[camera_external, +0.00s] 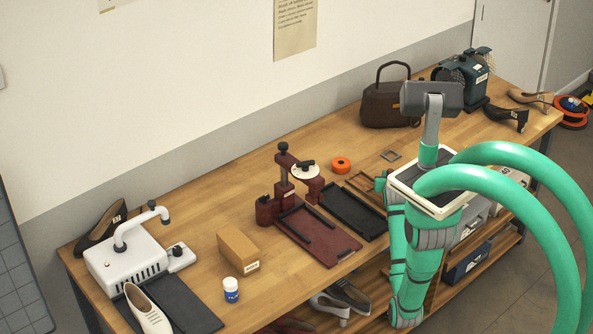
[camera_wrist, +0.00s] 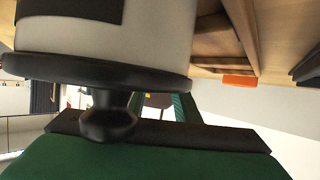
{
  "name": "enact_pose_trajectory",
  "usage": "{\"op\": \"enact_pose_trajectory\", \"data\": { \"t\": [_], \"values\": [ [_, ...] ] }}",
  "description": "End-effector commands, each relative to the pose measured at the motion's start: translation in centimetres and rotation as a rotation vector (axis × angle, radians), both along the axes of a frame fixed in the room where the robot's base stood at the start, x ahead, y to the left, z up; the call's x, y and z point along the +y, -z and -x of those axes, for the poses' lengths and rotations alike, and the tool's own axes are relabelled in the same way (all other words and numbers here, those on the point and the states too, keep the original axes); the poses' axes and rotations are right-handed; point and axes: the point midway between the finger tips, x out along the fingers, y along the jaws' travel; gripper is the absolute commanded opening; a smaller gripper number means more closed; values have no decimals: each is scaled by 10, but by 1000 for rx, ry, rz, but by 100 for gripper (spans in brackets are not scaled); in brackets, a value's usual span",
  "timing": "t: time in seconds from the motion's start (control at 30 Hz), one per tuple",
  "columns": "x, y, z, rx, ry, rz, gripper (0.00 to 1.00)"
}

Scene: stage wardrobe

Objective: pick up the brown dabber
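I cannot make out a brown dabber in either view; it may be hidden or too small to tell. In the external view my green arm stands folded in front of the bench's right half, and its fingers do not show there. The wrist view shows a white cylinder (camera_wrist: 150,35) with a black rim, a black knob (camera_wrist: 107,120) and a dark green body with a black bar, all very close. No fingertips can be made out in the wrist view, so nothing is seen held.
Shoes stand around.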

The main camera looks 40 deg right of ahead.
Motion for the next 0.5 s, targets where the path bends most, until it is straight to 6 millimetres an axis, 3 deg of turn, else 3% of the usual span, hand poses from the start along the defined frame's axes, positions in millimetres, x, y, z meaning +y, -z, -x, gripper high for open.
{"op": "enact_pose_trajectory", "data": {
  "t": [0.4,0.5],
  "values": [
    [-11,6,-11,0,0,0,29],
    [-11,6,-11,0,0,0,7]
  ]
}}
